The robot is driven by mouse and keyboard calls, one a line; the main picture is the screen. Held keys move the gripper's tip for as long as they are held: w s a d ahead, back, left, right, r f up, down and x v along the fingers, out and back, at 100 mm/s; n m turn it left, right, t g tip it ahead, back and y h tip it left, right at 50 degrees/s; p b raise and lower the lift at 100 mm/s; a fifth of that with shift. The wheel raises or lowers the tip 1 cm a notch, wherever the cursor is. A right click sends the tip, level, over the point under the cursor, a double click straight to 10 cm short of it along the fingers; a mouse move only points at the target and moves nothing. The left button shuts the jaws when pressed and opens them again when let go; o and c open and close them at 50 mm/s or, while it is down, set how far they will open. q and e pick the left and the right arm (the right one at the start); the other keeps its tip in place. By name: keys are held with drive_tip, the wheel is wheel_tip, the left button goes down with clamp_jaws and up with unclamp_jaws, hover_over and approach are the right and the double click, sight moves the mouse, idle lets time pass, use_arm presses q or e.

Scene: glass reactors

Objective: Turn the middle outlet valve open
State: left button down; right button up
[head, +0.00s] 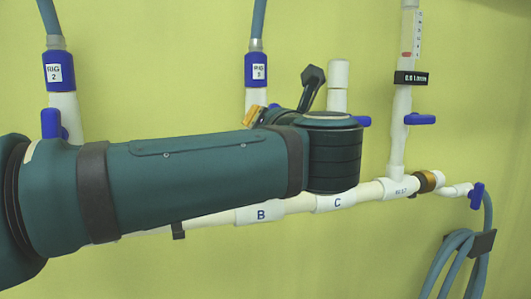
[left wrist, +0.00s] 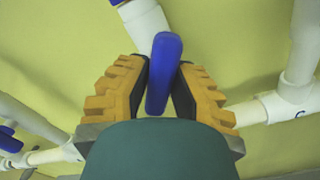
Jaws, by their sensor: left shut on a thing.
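My left gripper (left wrist: 163,75) has its yellow-orange ribbed fingers on both sides of a blue valve handle (left wrist: 164,65), shut on it. The handle points lengthwise between the pads, and the white pipe (left wrist: 145,22) behind it runs up and away. In the head view only a bit of a yellow finger of the left gripper (head: 259,114) shows, just below the middle hose's white pipe (head: 257,98); my arm hides the handle there. The manifold pipe shows label B (head: 260,214) below my arm. My right gripper is in neither view.
A left valve handle (head: 51,123) sits under a hose collar marked RIG 2 (head: 57,71). Right of my wrist are a blue handle (head: 364,122), a flow meter pipe (head: 402,130) with its handle (head: 420,119), and a coiled hose (head: 462,262). The yellow-green wall is close behind.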

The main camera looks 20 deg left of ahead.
use_arm(q)
drive_tip(key=n+b, duration=0.1)
drive_tip(key=n, duration=0.1)
drive_tip(key=shift+a+n, duration=0.1)
drive_tip(key=shift+n, duration=0.2)
drive_tip(key=shift+r+n+b, duration=0.15)
drive_tip(key=shift+n+b, duration=0.25)
drive_tip(key=shift+n, duration=1.1)
drive_tip(key=c, duration=1.3)
unclamp_jaws()
drive_tip(key=o, duration=0.5)
drive_tip(key=shift+w, duration=0.1)
drive_tip(key=v, duration=1.2)
